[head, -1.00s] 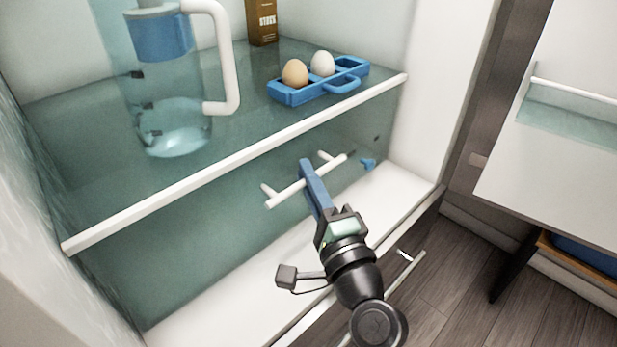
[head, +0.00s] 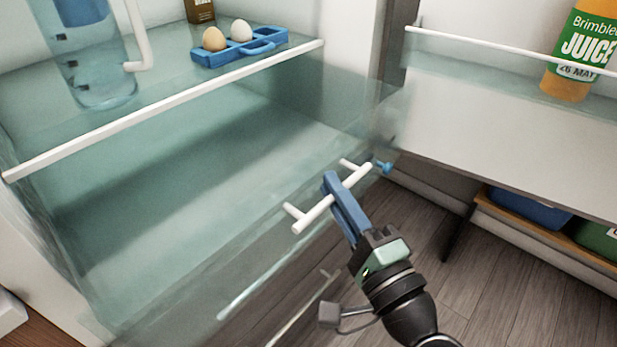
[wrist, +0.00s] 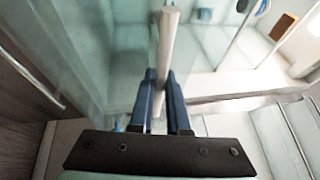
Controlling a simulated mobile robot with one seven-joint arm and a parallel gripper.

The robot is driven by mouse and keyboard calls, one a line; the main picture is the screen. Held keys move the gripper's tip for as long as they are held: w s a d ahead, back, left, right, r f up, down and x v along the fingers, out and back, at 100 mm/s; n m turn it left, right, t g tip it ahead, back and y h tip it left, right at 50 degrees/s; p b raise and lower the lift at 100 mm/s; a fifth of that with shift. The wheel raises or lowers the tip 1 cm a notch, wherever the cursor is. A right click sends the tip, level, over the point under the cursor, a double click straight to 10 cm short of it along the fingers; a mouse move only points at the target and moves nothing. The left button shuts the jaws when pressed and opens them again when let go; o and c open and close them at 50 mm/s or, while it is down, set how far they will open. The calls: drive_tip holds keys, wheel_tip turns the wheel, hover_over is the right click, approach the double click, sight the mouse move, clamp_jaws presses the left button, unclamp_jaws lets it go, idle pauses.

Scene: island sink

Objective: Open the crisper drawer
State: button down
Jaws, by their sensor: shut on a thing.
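The crisper drawer (head: 200,170) is a clear greenish box below the glass shelf, and its front stands out well past the shelf's edge. Its white bar handle (head: 310,218) is on the drawer front. My gripper (head: 335,185) is shut on the handle, with blue fingers on either side of the bar. In the wrist view the handle (wrist: 167,40) runs up between the fingers of my gripper (wrist: 162,80). The drawer's inside looks empty through the clear walls.
The glass shelf with a white front edge (head: 170,108) holds a pitcher (head: 95,60) and a blue egg tray (head: 262,50) with two eggs. The open fridge door (head: 480,110) at right holds a juice bottle (head: 575,55). Wooden floor (head: 420,220) is clear ahead.

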drive_tip(key=shift+s+d, duration=1.8)
drive_tip(key=c, duration=1.2)
unclamp_jaws()
drive_tip(key=shift+o, duration=0.2)
drive_tip(key=v, duration=1.3)
